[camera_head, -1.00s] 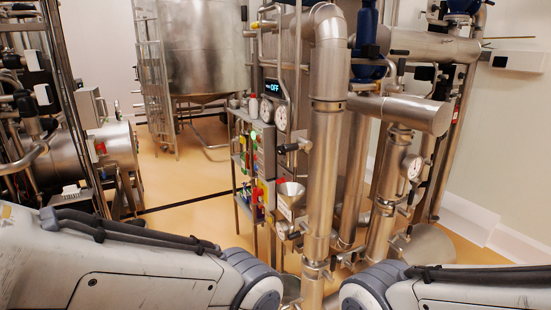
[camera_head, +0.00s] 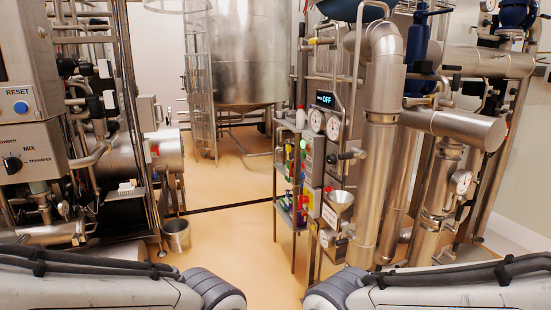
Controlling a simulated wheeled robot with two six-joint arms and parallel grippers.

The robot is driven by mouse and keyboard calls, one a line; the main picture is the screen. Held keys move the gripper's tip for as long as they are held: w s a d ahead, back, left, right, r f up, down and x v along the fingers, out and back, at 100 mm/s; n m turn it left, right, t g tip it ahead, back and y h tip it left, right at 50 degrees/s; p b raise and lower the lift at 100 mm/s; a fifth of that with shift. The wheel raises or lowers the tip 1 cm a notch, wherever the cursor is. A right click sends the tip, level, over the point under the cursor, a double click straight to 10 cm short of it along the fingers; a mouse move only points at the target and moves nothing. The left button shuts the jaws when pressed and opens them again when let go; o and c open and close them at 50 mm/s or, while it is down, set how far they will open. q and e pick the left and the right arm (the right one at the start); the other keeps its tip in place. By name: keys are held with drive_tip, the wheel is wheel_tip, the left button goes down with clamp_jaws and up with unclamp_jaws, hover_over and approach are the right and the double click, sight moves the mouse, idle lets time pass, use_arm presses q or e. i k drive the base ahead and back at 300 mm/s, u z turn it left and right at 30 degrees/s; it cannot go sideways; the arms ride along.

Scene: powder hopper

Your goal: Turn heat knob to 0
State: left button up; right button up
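I cannot make out a knob labelled heat. A black knob (camera_head: 13,163) on a grey panel at the left edge has the words MIX and TRANSFER beside it. Above it is a blue button (camera_head: 21,106) under the word RESET. A dark display (camera_head: 325,98) on the machine right of centre reads OFF. Two round gauges (camera_head: 316,121) sit just below it. Only parts of my two arms show along the bottom edge. Neither gripper is in view.
A metal shelf (camera_head: 293,150) with coloured bottles stands beside the piped machine. A metal bucket (camera_head: 176,235) stands on the floor at left. A large tank (camera_head: 248,55) is behind. The orange floor (camera_head: 235,225) between is clear.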

sight(332, 158)
drive_tip(key=u, duration=0.45)
drive_tip(key=i, duration=0.95)
drive_tip(key=u, duration=0.05)
